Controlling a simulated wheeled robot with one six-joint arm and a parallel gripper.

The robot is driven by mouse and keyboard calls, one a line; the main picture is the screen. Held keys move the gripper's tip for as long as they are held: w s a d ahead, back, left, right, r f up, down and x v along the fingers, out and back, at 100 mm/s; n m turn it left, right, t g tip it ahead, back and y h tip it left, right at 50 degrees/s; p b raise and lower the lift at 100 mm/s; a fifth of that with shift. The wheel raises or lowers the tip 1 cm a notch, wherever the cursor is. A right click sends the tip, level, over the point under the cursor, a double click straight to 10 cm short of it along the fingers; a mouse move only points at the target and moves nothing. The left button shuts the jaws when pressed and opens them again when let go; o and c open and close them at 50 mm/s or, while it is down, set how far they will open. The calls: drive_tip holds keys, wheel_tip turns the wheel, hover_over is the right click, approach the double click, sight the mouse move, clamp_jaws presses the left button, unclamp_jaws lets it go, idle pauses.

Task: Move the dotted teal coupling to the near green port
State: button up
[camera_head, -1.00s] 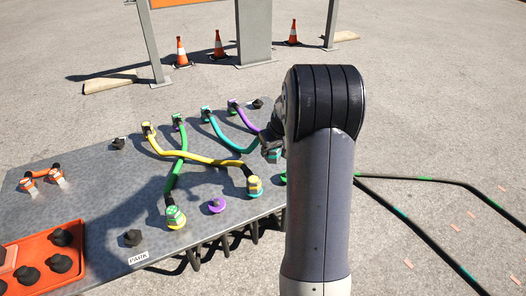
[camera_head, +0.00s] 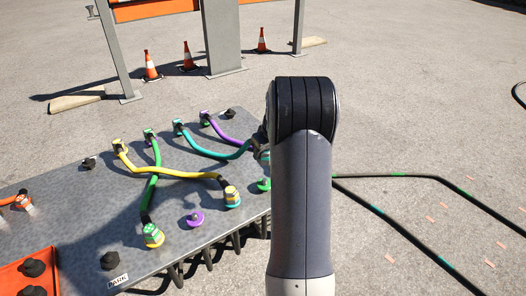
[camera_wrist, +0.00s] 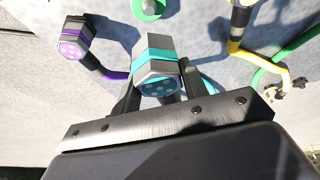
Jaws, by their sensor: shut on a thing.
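The dotted teal coupling (camera_wrist: 157,68) is in the middle of the wrist view, a grey block with a teal band and a pale-dotted teal face. My gripper (camera_wrist: 159,88) is shut on it, one dark finger on each side. In the head view my arm hides the gripper and most of this coupling. The teal cable (camera_head: 205,151) runs from the back of the board towards it. The near green port (camera_head: 264,184) is a green disc at the board's right edge, just left of my arm. A green ring (camera_wrist: 148,8) shows at the wrist view's top edge.
A purple coupling (camera_wrist: 75,42) stands left of the held one in the wrist view. On the board (camera_head: 75,225) are a yellow-banded coupling (camera_head: 232,197), a green-and-yellow coupling (camera_head: 153,236) and an empty purple port (camera_head: 195,218). Yellow and green cables cross.

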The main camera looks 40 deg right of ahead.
drive_tip(key=b, duration=0.5)
hover_over(264, 179)
drive_tip(key=shift+f, duration=3.45)
drive_tip(key=shift+f, duration=0.15)
drive_tip(key=shift+f, duration=0.35)
drive_tip(key=shift+f+b, duration=0.15)
drive_tip(key=shift+b, duration=0.25)
drive_tip(key=shift+f+b, duration=0.5)
drive_tip(key=shift+f, duration=0.25)
drive_tip(key=shift+f+b, duration=0.35)
drive_tip(key=shift+f, duration=0.1)
drive_tip(key=o, duration=1.2)
drive_tip(key=p+v, duration=0.3)
drive_tip(key=v, duration=0.7)
drive_tip(key=shift+s+r+p, duration=0.2)
drive_tip(key=shift+r+p, duration=0.1)
drive_tip(key=shift+r, duration=0.05)
